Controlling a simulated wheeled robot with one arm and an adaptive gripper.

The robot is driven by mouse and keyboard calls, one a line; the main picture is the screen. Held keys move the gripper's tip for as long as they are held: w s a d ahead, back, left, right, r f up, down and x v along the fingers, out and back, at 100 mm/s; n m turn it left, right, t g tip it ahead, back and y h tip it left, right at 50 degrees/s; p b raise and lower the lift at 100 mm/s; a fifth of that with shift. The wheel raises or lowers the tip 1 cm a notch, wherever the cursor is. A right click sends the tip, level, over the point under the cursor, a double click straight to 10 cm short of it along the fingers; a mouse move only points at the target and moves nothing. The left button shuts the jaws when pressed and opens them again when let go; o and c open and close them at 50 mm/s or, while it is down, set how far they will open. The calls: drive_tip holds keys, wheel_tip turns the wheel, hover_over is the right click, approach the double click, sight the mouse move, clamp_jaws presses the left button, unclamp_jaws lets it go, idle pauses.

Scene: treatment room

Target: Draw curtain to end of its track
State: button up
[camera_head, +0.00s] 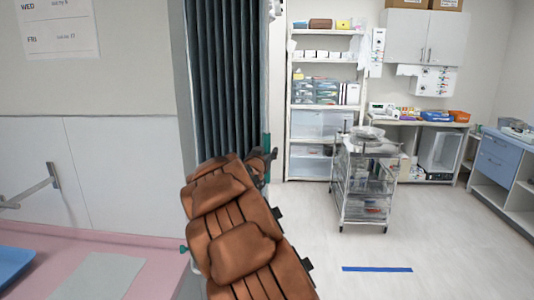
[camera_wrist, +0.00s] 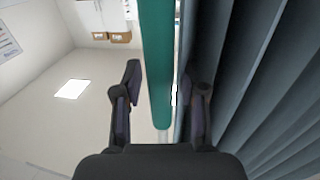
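The dark grey-green pleated curtain (camera_head: 222,80) hangs bunched in folds left of centre in the head view. In the wrist view its folds (camera_wrist: 265,80) fill the right side. A green bar (camera_wrist: 157,65) runs along the curtain's edge; a short piece of it (camera_head: 267,143) shows in the head view. My gripper (camera_wrist: 163,95) is open, with one finger on each side of the bar. Gaps show between the fingers and the bar. In the head view my gripper (camera_head: 262,163) is at the curtain's edge, partly hidden by my brown padded arm.
A pink-topped surface (camera_head: 140,250) with a blue tray (camera_head: 14,264) is at the lower left. A wire cart (camera_head: 363,185) stands on the floor to the right, before shelves (camera_head: 323,95). A blue-drawered cabinet (camera_head: 497,160) is far right. Floor near the blue strip (camera_head: 377,269) is clear.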

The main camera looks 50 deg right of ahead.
clamp_jaws()
idle(0.4)
